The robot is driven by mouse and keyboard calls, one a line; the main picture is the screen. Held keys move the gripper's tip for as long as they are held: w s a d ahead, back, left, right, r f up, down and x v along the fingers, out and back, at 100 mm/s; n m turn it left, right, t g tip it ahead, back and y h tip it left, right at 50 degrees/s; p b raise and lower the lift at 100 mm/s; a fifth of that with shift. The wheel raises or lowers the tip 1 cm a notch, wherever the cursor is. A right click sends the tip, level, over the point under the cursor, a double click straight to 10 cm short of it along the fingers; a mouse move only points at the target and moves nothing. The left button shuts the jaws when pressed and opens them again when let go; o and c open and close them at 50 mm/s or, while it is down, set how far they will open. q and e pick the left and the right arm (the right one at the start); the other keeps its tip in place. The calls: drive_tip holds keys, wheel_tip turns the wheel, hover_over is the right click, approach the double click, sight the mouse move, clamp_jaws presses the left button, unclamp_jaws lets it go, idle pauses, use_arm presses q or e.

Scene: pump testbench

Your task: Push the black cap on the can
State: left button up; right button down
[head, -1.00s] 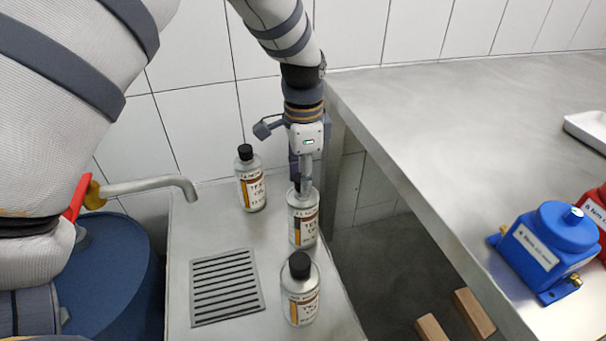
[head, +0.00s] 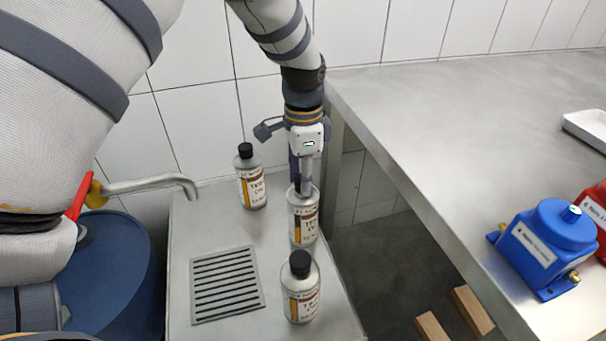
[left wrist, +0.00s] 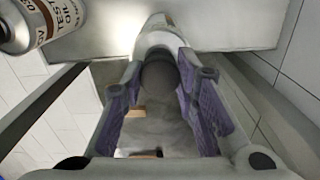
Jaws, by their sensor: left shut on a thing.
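The middle can (head: 303,222), silver with a white and orange label, stands upright on the steel stand. My left gripper (head: 302,182) points down over its top and is shut on the black cap (head: 296,181), which mostly hides behind the finger. In the left wrist view the dark round cap (left wrist: 158,78) lies between the purple finger pads, with the pale can (left wrist: 155,38) directly beyond it. I cannot tell how far the cap sits on the can. My right gripper is not in view.
Two more black-capped cans stand close by, one behind left (head: 252,188) and one in front (head: 300,292). A drain grate (head: 226,284) and a tap (head: 150,184) are left. A steel table (head: 430,140) with a blue pump (head: 552,240) is right, past a gap.

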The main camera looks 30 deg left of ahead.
use_arm(q)
drive_tip(key=shift+f, duration=0.15)
idle(0.7)
drive_tip(key=o, duration=0.8)
drive_tip(key=shift+o, duration=0.2)
drive_tip(key=o, duration=0.8)
drive_tip(key=shift+o, duration=0.2)
drive_tip(key=shift+r+p, duration=0.35)
drive_tip(key=shift+r, duration=0.95)
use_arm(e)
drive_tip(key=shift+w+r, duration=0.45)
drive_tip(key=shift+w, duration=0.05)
use_arm(q)
wheel_tip(320, 180, up, 2)
drive_tip(key=shift+r, duration=0.1)
drive_tip(key=shift+r+p, duration=0.4)
drive_tip(key=shift+r, duration=0.75)
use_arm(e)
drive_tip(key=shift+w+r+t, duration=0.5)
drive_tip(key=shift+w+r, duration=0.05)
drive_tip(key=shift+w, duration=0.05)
